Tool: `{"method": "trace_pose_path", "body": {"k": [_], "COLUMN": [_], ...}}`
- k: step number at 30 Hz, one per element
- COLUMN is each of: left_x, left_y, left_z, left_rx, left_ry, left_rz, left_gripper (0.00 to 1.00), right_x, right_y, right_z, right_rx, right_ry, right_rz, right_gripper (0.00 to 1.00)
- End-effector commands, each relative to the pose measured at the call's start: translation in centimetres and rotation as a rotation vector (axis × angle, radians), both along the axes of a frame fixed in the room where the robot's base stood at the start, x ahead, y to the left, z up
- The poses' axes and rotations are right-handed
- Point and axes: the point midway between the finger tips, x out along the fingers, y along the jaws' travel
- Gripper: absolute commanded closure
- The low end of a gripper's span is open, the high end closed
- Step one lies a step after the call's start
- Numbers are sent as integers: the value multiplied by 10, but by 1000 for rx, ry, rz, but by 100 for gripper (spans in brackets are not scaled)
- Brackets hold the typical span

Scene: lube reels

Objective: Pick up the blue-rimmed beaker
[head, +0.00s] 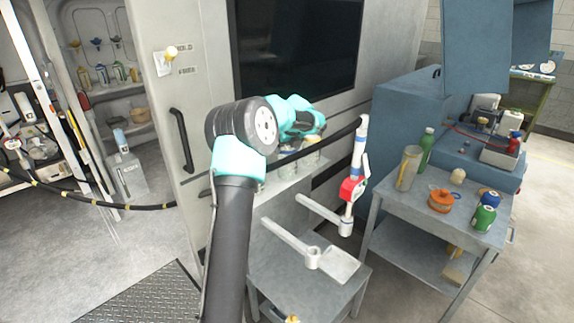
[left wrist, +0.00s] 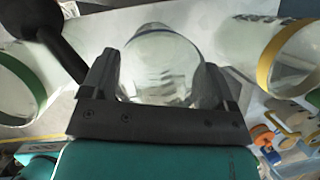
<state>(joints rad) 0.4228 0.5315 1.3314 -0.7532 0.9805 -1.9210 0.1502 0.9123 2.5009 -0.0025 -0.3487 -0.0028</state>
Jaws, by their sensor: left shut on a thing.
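The blue-rimmed beaker (left wrist: 160,72) is clear glass and sits between the two dark fingers of my left gripper (left wrist: 156,80) in the left wrist view. The fingers are shut on its sides, and its blue rim shows along the top. In the head view my left gripper (head: 306,123) reaches over a pale shelf (head: 282,182) on the grey machine. The wrist partly hides the beakers there, so I cannot tell the rim colours in that view. I cannot tell whether the held beaker is clear of the shelf. My right gripper is not in view.
A green-rimmed beaker (left wrist: 22,92) stands left of the gripper and a yellow-rimmed beaker (left wrist: 292,58) stands right. A grey cart (head: 408,213) holds bottles and cans.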

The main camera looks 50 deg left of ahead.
Motion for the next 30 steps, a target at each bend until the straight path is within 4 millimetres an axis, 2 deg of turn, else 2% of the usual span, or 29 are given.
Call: {"method": "trace_pose_path", "body": {"k": [1, 5, 15, 28, 30], "left_x": [0, 0, 0, 0, -3], "left_y": [0, 0, 0, 0, -4], "left_z": [0, 0, 4, 38, 36], "left_rx": [0, 0, 1, 1, -1], "left_ry": [0, 0, -1, -3, 1], "left_rz": [0, 0, 1, 0, -2], "left_gripper": [45, 57, 57, 57, 57], "right_x": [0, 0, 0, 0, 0], "right_y": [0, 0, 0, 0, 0], "right_z": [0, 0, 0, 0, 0], "right_rx": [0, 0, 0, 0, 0], "right_ry": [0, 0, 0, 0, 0], "right_rz": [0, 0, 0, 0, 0], "right_gripper": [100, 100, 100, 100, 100]}}
